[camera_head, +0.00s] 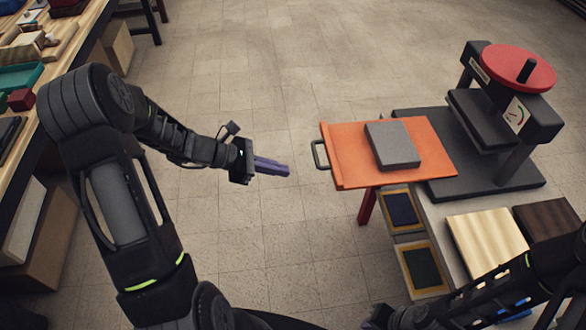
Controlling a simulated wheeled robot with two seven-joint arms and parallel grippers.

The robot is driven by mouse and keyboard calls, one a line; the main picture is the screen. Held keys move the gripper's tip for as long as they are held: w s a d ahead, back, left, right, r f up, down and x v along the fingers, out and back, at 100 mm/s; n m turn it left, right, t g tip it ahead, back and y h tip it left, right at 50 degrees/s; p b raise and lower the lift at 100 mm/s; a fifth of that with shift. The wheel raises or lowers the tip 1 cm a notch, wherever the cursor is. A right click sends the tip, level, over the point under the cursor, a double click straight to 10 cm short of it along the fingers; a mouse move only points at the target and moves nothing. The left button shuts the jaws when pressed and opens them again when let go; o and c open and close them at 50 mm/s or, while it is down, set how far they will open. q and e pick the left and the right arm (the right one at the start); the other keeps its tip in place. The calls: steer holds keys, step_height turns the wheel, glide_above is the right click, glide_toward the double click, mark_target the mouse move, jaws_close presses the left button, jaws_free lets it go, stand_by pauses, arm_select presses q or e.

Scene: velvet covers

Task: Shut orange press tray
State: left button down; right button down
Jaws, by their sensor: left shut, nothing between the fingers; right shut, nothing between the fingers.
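The orange press tray (350,155) sticks out to the left from the black press (505,110), pulled well clear of the pressing plate. A grey block (393,145) lies on it. The tray's dark handle (320,155) is on its left edge. My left gripper (288,171) is shut and empty, a short gap to the left of the handle, pointing right towards it. My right gripper (378,318) is low in the picture, partly cut off by the bottom edge, below and apart from the tray.
The press has a red wheel (515,68) on top and stands on a grey table (445,215). A pale wooden board (487,242) and a dark board (548,222) lie in front. A cluttered workbench (75,55) is at left. The floor between is clear.

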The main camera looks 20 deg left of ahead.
arm_select(q)
steer(key=p, duration=0.1)
glide_toward(334, 178)
step_height(334, 178, down, 3)
steer(key=d, duration=0.2)
steer(key=shift+w+d+p, duration=0.25)
steer(key=shift+w+d, duration=0.15)
steer(key=shift+w, duration=0.2)
steer(key=shift+w+d+p, duration=0.2)
steer(key=shift+w+d, duration=0.2)
steer(key=shift+w, duration=0.15)
steer(key=shift+w+d+f, duration=0.1)
steer(key=shift+w+d, duration=0.25)
steer(key=shift+d, duration=0.2)
arm_select(e)
step_height(334, 178, up, 2)
steer(key=shift+r, duration=0.1)
